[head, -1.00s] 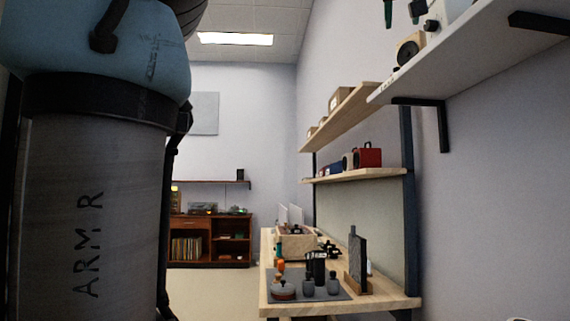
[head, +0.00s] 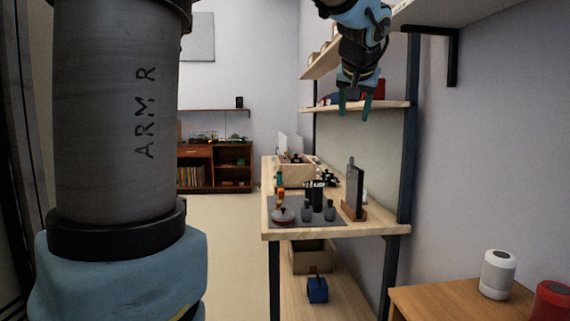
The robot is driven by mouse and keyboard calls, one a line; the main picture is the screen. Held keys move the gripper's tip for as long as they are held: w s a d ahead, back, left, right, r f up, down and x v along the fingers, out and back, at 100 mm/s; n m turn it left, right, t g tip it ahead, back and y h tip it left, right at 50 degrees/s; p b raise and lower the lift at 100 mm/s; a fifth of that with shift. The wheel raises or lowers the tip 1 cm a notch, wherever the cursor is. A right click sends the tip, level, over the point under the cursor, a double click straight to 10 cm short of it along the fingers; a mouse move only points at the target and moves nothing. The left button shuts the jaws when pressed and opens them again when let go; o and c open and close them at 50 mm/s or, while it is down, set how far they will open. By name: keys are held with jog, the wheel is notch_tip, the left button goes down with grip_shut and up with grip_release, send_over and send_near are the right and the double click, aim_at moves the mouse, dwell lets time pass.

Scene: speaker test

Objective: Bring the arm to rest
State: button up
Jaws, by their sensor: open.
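My gripper (head: 355,108) hangs from the top of the head view, right of centre, with its two green fingertips pointing down. The fingers are apart and nothing shows between them. In the picture it lies in front of the wooden wall shelves, above the workbench (head: 290,234). My dark grey arm link, marked "ARM R", and a blue joint fill the left side of the view and hide what is behind them.
The workbench holds a dark mat (head: 285,221) with several small items and an upright dark panel (head: 354,190). A white speaker (head: 497,275) and a red speaker (head: 552,302) stand on a wooden table (head: 440,300) at lower right. Open floor (head: 232,250) lies left of the bench.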

jog(key=s+a+f+n+g+y+p, duration=0.1)
jog(key=a+f+g, duration=0.1)
jog(key=a+f, duration=0.5)
jog(key=s+a+f+g+y+p, duration=0.15)
jog(key=a+f, duration=0.25)
jog(key=f, duration=0.5)
jog(key=s+a+f+n+g+p, duration=0.2)
jog(key=s+a+f+g, duration=0.3)
jog(key=s+a+f, duration=0.7)
notch_tip(320, 180, down, 2)
jog(key=shift+s+f+n+h, duration=0.1)
jog(key=shift+s+n+h, duration=0.35)
jog(key=shift+s, duration=0.8)
